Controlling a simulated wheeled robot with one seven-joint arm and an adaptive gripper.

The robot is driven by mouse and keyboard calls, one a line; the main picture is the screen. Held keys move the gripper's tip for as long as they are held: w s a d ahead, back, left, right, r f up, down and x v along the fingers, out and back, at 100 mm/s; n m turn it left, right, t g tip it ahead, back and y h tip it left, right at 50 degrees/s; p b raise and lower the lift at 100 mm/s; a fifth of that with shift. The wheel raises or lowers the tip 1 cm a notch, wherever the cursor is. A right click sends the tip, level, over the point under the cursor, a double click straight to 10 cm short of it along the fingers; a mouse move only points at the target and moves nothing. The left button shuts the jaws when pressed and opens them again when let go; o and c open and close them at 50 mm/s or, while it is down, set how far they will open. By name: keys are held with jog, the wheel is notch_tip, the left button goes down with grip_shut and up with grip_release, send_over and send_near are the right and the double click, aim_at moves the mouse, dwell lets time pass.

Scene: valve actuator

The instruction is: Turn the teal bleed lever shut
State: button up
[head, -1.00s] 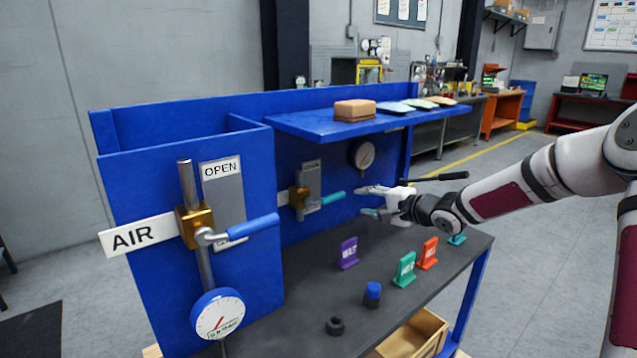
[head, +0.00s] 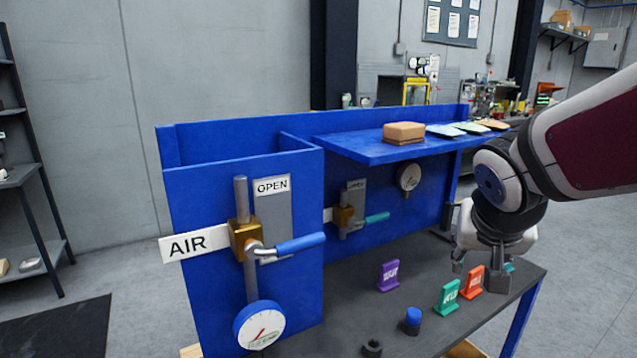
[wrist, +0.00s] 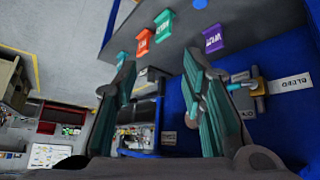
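The teal bleed lever (head: 377,217) sticks out to the right, roughly level, from a brass valve body (head: 345,215) on the blue back panel. A plate with a small label, unreadable here, stands behind it. In the wrist view the valve's BLEED sign (wrist: 290,84) is at the right, and the teal lever beside it is partly hidden by a finger. My gripper (head: 480,272) points down over the right part of the bench, apart from the lever and to its right. Its two fingers are spread with nothing between them, as the wrist view also shows (wrist: 158,75).
A blue AIR lever (head: 298,244) sticks out from the nearer panel, with a gauge (head: 259,325) below. Purple (head: 388,276), green (head: 446,297) and orange (head: 470,281) tags stand on the bench. A blue shelf (head: 365,151) overhangs the bleed valve. A gauge (head: 409,177) is right of it.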

jog(key=s+a+n+g+y, duration=0.1)
jog(key=s+a+n, duration=0.1)
jog(key=s, duration=0.8)
jog(key=s+a+n+g+y, duration=0.1)
jog(key=s+a+n+y, duration=0.1)
jog(key=s, duration=0.8)
jog(key=shift+s+a+f, duration=0.15)
jog(key=shift+a+f, duration=0.3)
jog(key=shift+a, duration=0.35)
